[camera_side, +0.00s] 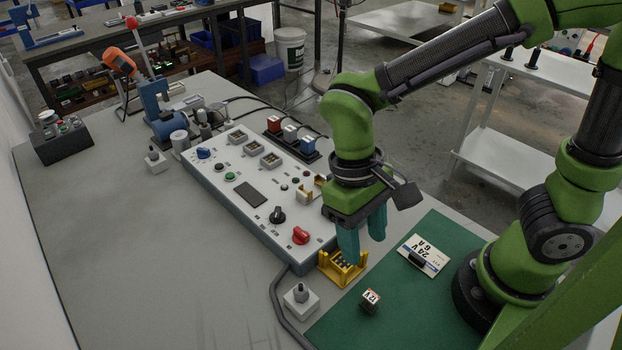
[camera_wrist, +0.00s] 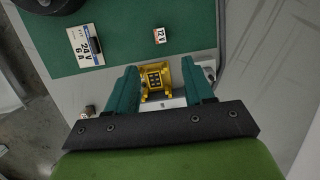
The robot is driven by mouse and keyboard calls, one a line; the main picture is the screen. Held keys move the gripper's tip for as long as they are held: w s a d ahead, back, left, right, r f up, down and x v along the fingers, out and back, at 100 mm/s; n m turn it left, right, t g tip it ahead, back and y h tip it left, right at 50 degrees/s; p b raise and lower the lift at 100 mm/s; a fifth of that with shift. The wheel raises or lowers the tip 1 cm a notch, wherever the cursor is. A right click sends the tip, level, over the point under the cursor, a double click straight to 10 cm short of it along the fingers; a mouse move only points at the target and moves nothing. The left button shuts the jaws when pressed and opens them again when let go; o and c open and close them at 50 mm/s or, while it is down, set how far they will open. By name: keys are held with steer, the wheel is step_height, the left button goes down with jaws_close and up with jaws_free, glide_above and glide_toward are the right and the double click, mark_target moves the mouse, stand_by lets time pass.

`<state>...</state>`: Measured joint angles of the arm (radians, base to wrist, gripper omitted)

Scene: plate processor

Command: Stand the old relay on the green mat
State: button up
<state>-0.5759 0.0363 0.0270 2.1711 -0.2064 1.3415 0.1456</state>
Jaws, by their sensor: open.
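A small block marked "12 V" (camera_side: 370,300), which appears to be the old relay, stands on the green mat (camera_side: 432,300); it also shows in the wrist view (camera_wrist: 159,36). My gripper (camera_side: 364,247) is open and empty. It points down over the yellow socket frame (camera_side: 341,268) beside the mat's edge. In the wrist view the yellow frame (camera_wrist: 157,82) lies between my two teal fingers, with dark contacts inside and no relay in it. The block is apart from my fingers.
A card marked "24 V 6 A" (camera_side: 424,254) lies on the mat, with a dark piece on it. A control panel (camera_side: 255,190) with knobs stands left of my gripper. A rack of coloured blocks (camera_side: 291,133) is behind it. A small grey post (camera_side: 300,298) stands left of the mat.

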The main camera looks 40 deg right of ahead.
steer(key=w+d+r+m+t+y, duration=0.1)
steer(key=w+d+r+m+t, duration=0.2)
steer(key=d+r+t, duration=0.7)
steer(key=d+m, duration=0.1)
steer(key=d, duration=0.3)
steer(key=shift+w+d+r+y, duration=0.2)
steer(key=shift+r+y, duration=0.1)
steer(key=shift+y, duration=0.1)
